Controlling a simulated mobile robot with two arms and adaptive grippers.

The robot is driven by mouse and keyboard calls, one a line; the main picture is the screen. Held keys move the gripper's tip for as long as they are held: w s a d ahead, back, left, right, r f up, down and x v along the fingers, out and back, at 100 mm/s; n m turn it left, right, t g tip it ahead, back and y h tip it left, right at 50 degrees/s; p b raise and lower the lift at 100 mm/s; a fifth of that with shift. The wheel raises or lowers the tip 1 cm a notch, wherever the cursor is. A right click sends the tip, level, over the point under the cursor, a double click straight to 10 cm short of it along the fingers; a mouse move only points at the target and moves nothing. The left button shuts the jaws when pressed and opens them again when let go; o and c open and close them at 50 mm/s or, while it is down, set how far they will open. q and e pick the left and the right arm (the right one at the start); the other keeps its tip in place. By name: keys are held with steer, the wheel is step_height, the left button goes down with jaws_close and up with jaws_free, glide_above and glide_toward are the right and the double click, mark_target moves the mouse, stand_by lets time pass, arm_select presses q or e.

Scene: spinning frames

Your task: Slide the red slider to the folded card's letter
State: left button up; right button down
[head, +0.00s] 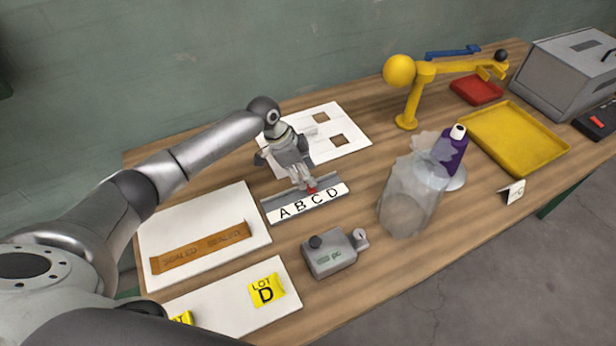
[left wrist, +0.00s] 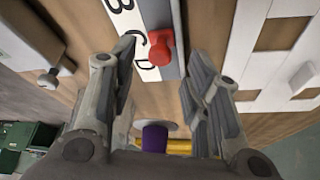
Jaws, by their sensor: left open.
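The red slider (head: 312,190) sits in a grey track behind a white strip (head: 289,210) lettered A B C D, close to the C. It also shows in the left wrist view (left wrist: 161,50). My left gripper (head: 303,184) points down over the track, open, its fingers on either side of the slider with gaps. In the left wrist view my left gripper (left wrist: 163,60) shows both fingers apart. A small folded white card (head: 513,193) stands at the front right edge; its mark is too small to read. My right gripper is not in view.
A yellow LOT D packet (head: 266,290) lies on a white board. A grey device (head: 334,254) stands in front of the strip. A translucent bag (head: 405,200) and a purple bottle (head: 454,152) stand to the right, near a yellow lamp-like arm (head: 414,98) and a yellow tray (head: 540,160).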

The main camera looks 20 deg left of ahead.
arm_select(q)
steer(key=v, duration=0.9)
